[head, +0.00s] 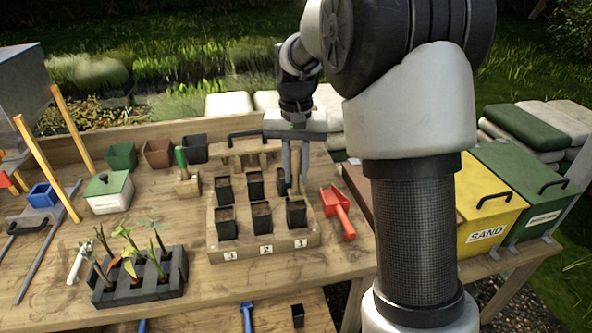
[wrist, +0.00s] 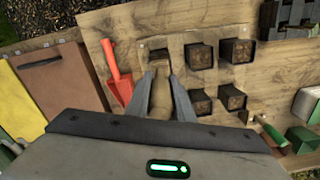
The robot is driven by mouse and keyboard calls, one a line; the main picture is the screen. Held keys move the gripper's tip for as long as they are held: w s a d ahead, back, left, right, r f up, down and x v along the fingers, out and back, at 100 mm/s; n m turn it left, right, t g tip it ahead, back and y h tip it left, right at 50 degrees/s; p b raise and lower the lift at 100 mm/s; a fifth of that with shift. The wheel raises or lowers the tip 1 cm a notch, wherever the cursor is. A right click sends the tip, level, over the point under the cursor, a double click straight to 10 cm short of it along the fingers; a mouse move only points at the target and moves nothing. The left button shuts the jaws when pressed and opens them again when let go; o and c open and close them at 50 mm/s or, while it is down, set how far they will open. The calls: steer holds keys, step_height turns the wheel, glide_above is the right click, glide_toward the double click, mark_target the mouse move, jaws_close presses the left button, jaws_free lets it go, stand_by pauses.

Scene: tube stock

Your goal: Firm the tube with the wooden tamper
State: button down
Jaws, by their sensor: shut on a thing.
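My gripper (head: 295,172) points down over the wooden tube rack (head: 262,246) and is shut on the wooden tamper (head: 295,188). The tamper also shows as a pale wooden piece between the fingers in the wrist view (wrist: 161,98). Its lower end is at the mouth of the black square tube (head: 296,214) at the front right, by the label 1. In the wrist view this tube (wrist: 158,53) shows just beyond the tamper's end. I cannot tell how deep the tamper sits or whether it presses on the fill. Other black tubes with brown fill stand in the rack.
A red scoop (head: 340,210) lies close to the rack's right side. A green-handled tool (head: 183,170) stands to its left. A black seedling tray (head: 140,284) is at the front left. The yellow sand bin (head: 485,208) is at the right. Bare tabletop lies left of the rack.

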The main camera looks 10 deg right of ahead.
mark_target(296, 147)
steer(key=shift+f, duration=0.2)
steer(key=shift+f+b, duration=0.3)
steer(key=shift+f, duration=0.15)
steer(key=shift+f, duration=0.25)
steer(key=shift+f+b, duration=0.45)
steer(key=shift+f, duration=0.15)
steer(key=shift+s+f, duration=0.1)
steer(key=shift+f, duration=0.75)
stand_by(2.1)
steer(key=shift+r+p, duration=4.4)
steer(key=shift+r, duration=1.2)
